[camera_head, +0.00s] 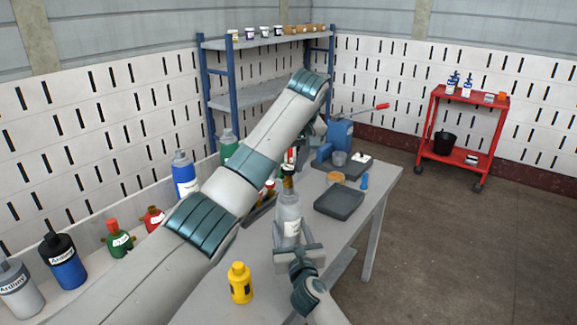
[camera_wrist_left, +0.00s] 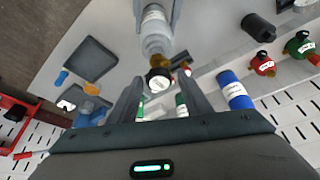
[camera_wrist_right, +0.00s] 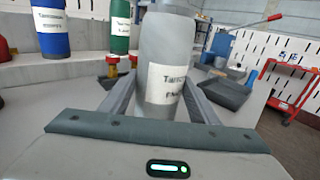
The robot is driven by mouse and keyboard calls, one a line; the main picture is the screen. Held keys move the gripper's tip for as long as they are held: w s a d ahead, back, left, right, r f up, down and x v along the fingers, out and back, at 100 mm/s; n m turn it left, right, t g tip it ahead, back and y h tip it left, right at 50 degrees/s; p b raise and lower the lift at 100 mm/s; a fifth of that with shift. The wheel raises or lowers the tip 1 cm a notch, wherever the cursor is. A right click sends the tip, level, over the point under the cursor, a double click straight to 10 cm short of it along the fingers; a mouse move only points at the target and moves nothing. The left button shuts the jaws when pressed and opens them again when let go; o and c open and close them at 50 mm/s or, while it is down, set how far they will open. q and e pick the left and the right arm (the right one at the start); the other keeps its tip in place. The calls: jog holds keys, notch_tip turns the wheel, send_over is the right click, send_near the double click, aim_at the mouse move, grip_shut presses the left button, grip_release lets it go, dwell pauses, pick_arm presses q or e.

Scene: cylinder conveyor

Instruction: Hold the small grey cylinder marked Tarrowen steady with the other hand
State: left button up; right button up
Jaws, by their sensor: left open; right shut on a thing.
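The small grey cylinder (camera_head: 289,222) is upright in the head view, with a white label and a brass fitting at its top. In the right wrist view the cylinder (camera_wrist_right: 166,52) carries a partly cut-off label reading "Tarrowen". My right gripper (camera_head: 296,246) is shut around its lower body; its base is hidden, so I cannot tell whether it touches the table. My left gripper (camera_wrist_left: 160,82) is open, its fingers pointing toward the cylinder's top with the dark round cap and brass fitting. The left gripper is mostly hidden behind my left arm in the head view.
A yellow bottle (camera_head: 240,283) stands on the table at front. A dark tray (camera_head: 340,202), an orange-topped item (camera_head: 336,177) and a blue press (camera_head: 336,140) lie beyond. Blue, green and red cylinders line the left ledge. A red cart (camera_head: 455,125) stands at right.

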pick_arm(q)
jog(key=shift+m+h, duration=0.4)
jog(key=shift+m, duration=0.4)
jog(key=m+h, duration=0.1)
jog(key=m, duration=0.2)
jog(key=shift+m, duration=0.4)
jog(key=shift+m+h, duration=0.6)
jog(key=shift+m, duration=0.5)
jog(key=m+h, duration=0.1)
jog(key=m, duration=0.1)
jog(key=shift+m, duration=0.4)
jog(key=m+h, duration=0.1)
jog(key=m, duration=0.2)
jog(key=shift+g, duration=0.4)
